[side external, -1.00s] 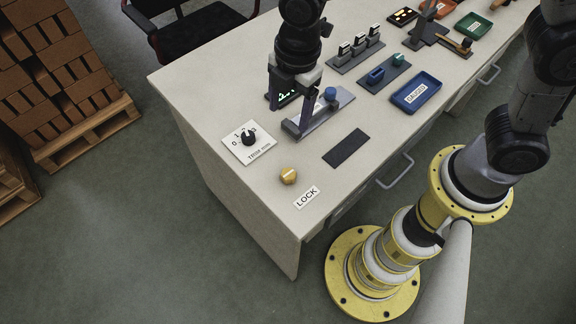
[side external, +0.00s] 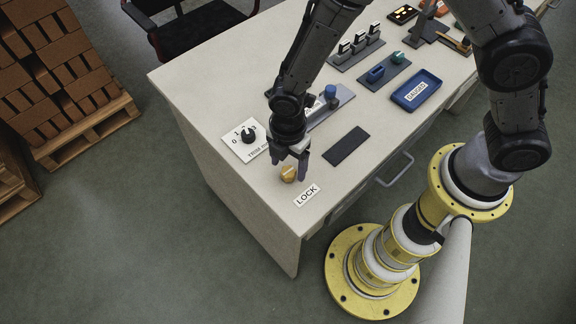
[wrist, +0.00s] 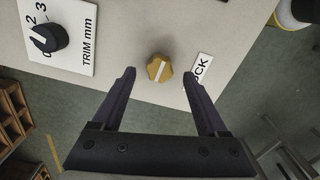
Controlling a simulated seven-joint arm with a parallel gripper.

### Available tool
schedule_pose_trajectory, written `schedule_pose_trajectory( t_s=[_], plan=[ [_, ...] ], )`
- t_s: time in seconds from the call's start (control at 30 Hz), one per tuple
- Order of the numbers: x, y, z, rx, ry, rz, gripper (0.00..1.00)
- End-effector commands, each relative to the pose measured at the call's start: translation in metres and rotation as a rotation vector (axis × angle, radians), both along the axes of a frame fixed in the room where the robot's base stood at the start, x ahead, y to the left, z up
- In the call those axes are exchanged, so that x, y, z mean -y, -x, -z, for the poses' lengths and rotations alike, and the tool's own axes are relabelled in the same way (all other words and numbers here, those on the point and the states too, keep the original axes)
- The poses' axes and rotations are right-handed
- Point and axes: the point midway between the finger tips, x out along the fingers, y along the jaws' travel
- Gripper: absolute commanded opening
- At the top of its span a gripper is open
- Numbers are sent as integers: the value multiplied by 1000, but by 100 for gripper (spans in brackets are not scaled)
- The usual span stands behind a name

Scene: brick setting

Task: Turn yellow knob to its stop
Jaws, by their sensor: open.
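The yellow knob (side external: 289,174) sits on the bench top near its front left corner, next to the white LOCK label (side external: 307,195). In the wrist view the knob (wrist: 159,68) has a pale line across its top, slanting up to the right. My gripper (side external: 288,168) is open above the knob. In the wrist view my gripper's fingers (wrist: 159,74) are spread wide, with the knob between and just beyond their tips. Nothing is held. I cannot tell the exact height of the tips over the knob.
A black TRIM mm dial (side external: 248,134) on a white plate stands left of my gripper. A dark flat pad (side external: 346,146) lies to the right. A blue DANGER tray (side external: 416,92) and several switches are farther back. The bench edge is close to the knob.

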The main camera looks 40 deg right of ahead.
Motion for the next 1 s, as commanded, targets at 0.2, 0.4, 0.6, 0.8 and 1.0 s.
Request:
schedule_pose_trajectory(
  t_s=[0.2, 0.4, 0.6, 0.8, 1.0],
  plan=[
    [0, 0, 17, 1, 0, 0, 76],
    [0, 0, 18, 2, -1, 0, 76],
    [0, 0, 18, 2, -1, 0, 58],
    [0, 0, 18, 1, -1, 0, 22],
    [0, 0, 18, 1, -1, 0, 0]
  ],
)
